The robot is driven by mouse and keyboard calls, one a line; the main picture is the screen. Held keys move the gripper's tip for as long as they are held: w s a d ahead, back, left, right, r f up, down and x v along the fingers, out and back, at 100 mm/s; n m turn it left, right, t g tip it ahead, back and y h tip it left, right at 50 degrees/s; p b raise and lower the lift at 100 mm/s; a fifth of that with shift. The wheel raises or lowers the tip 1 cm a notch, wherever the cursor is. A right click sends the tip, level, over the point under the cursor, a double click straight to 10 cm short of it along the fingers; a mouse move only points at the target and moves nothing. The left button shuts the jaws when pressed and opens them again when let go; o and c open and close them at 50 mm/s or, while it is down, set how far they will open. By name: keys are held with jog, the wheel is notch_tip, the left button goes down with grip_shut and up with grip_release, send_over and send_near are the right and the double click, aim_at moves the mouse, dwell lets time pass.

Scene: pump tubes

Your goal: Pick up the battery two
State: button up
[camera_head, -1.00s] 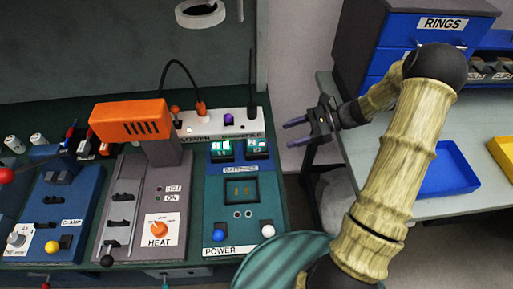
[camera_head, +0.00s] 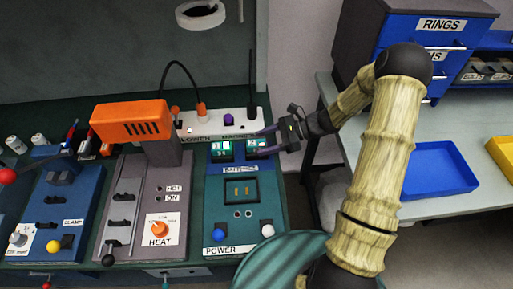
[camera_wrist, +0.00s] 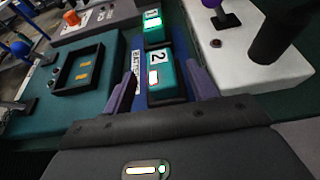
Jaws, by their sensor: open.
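Battery two (camera_wrist: 165,76) is a green block with a white "2" label and a lit window. It sits in the battery strip at the top of the power panel and also shows in the head view (camera_head: 256,147), partly hidden by a finger. Battery one (camera_wrist: 153,27) stands beside it, to its left in the head view (camera_head: 221,151). My gripper (camera_head: 268,141) is open and empty, reaching in from the right. In the wrist view its purple fingers (camera_wrist: 163,88) lie on either side of battery two. I cannot tell whether they touch it.
A white power strip (camera_head: 215,124) with plugs and a purple knob runs just behind the batteries. The power panel (camera_head: 211,192) has an empty-looking recessed tray and buttons. The orange heat device (camera_head: 130,121) stands to the left. A blue bin (camera_head: 437,170) is on the right table.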

aim_at(260, 142)
jog(key=x, duration=0.3)
jog(key=shift+a, duration=0.1)
dwell(0.3)
grip_shut()
jog(key=shift+r, duration=0.1)
notch_tip(260, 142, up, 10)
jog(key=shift+f, duration=0.1)
dwell(0.4)
dwell(0.3)
